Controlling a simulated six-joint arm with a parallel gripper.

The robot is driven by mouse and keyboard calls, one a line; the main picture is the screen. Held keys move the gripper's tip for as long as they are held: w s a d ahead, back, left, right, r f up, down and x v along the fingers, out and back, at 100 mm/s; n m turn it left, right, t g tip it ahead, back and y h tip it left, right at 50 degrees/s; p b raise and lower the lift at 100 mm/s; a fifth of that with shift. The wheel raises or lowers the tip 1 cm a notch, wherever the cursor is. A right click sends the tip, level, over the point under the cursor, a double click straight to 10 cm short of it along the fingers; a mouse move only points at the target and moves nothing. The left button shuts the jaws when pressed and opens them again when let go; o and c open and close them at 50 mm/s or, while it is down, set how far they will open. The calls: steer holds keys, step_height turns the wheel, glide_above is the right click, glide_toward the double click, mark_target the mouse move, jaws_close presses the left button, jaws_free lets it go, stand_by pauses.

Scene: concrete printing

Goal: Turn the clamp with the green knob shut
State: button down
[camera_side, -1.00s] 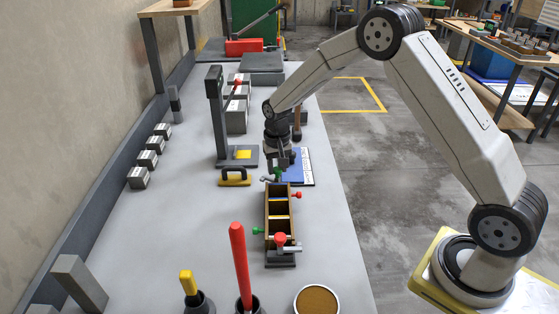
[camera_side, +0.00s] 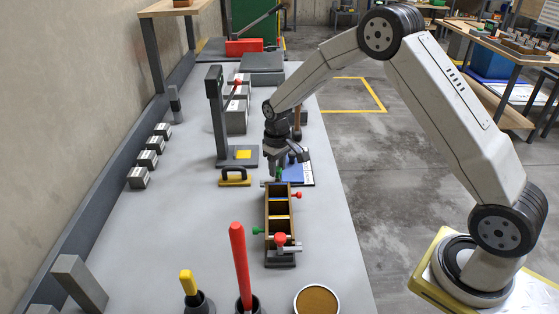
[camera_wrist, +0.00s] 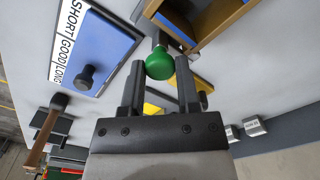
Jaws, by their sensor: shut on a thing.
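The mould (camera_side: 266,215) is a long wooden box with several compartments, standing on the bench. At its far end a small green knob (camera_side: 278,173) belongs to a clamp. My gripper (camera_side: 277,168) is at that end, above the mould. In the wrist view the round green knob (camera_wrist: 160,64) sits between the fingertips of my gripper (camera_wrist: 160,74), which is shut on it. A corner of the mould (camera_wrist: 207,22) shows just beyond it. How far the clamp is turned cannot be told, as the gripper partly hides it.
Another green knob (camera_side: 258,231) and red knobs (camera_side: 298,195) (camera_side: 280,239) stick out from the mould. A red-handled tool (camera_side: 239,255) stands in front.

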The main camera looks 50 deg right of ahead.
mark_target(278, 169)
steer(key=shift+c, duration=1.7)
jaws_free()
steer(key=shift+r, duration=0.1)
steer(key=shift+r, duration=3.8)
steer(key=shift+s, duration=0.1)
steer(key=shift+s+a+r, duration=0.15)
steer(key=shift+s+a, duration=0.1)
steer(key=shift+s, duration=0.25)
steer(key=s+a+t, duration=0.1)
steer(key=s+a, duration=0.1)
steer(key=s, duration=0.8)
steer(key=s+a+t, duration=0.1)
steer(key=s+a, duration=0.1)
steer(key=s, duration=0.9)
steer(key=shift+f+t, duration=0.2)
steer(key=shift+t, duration=0.1)
